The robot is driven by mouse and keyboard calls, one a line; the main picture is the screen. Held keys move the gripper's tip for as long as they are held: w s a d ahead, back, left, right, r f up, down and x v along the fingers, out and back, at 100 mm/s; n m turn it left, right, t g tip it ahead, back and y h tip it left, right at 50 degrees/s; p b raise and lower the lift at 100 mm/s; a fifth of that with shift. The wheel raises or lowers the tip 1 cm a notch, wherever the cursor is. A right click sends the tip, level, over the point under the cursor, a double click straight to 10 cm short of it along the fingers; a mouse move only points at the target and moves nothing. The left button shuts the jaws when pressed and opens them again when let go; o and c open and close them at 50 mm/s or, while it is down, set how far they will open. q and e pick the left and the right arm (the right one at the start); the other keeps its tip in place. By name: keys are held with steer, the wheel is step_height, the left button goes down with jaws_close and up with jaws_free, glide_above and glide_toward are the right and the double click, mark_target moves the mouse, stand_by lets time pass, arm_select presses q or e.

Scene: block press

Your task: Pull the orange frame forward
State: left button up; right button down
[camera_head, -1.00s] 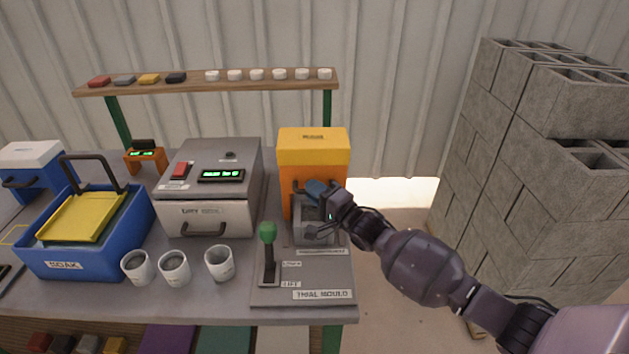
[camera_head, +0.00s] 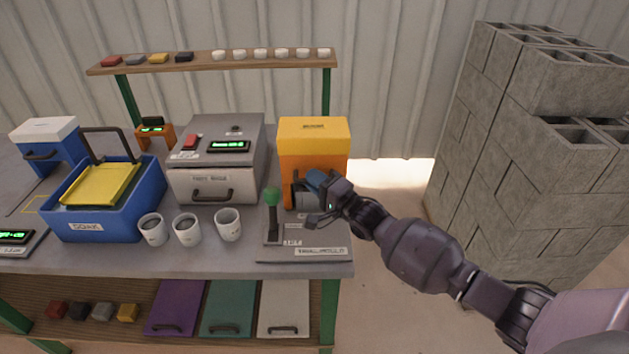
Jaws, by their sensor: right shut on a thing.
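The orange frame (camera_head: 313,137) is a tall, boxy housing with a lighter orange top. It stands upright at the back of the grey trial mould base (camera_head: 320,255), at the bench's right end. My right gripper (camera_head: 308,192) is at the frame's lower front and is shut there. A dark, handle-like part shows at its fingers, and the exact contact is hidden by the gripper and its blue part. A green-knobbed lever (camera_head: 272,197) stands upright on the base, left of the gripper. My left gripper is not in view.
A blue soak tub (camera_head: 105,212) is further left. Concrete blocks (camera_head: 500,140) rise at the right. The floor between bench and blocks is clear.

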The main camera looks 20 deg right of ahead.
steer(key=shift+s+a+f, duration=0.1)
steer(key=shift+s+f, duration=0.05)
steer(key=shift+f, duration=0.05)
steer(key=c, duration=1.5)
jaws_free()
steer(key=shift+o, duration=0.5)
steer(key=shift+s+r, duration=0.15)
steer(key=shift+r, duration=0.05)
steer(key=shift+f, duration=0.1)
steer(key=v, duration=1.1)
steer(key=shift+b, duration=0.35)
